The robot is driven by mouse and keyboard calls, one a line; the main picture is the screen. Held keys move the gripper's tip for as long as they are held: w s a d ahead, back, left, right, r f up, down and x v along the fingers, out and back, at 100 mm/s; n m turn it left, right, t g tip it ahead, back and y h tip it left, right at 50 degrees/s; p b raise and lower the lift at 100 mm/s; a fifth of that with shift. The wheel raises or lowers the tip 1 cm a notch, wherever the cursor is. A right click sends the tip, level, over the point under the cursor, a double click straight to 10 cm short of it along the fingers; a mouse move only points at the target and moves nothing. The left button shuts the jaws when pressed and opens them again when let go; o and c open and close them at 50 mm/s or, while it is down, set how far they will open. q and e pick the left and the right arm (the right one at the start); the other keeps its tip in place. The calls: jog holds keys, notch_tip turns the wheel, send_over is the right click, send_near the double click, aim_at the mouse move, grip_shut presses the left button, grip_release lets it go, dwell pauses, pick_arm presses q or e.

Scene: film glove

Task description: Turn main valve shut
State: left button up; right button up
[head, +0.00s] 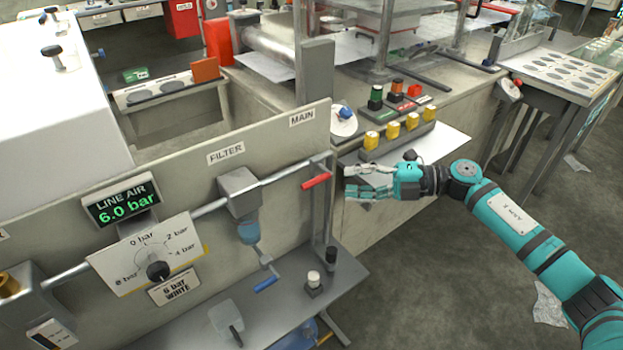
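The main valve's red lever (316,181) sits at the right end of the grey air pipe (282,174), under the MAIN label (302,118). The lever slants slightly, close to in line with the pipe. My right gripper (348,181) comes in from the right, with its fingers pointing left at the lever. Its fingers are spread, with nothing visible between them. A small gap shows between the fingertips and the lever in the picture; the depth between them is hard to tell. My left gripper is not in view.
The line air display (122,202) reads 6.0 bar. A bench with yellow-capped parts (396,130) is behind my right gripper. Open floor (430,280) lies below my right arm.

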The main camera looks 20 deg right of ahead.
aim_at(319, 183)
jog(key=x, duration=0.8)
jog(key=shift+w+a, duration=0.2)
jog(key=shift+a, duration=0.15)
jog(key=shift+w+a, duration=0.1)
jog(key=shift+a, duration=0.15)
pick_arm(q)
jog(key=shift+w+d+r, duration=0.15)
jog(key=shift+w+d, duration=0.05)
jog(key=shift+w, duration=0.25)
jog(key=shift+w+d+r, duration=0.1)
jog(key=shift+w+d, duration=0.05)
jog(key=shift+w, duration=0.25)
pick_arm(e)
jog(key=shift+f, duration=0.1)
grip_shut()
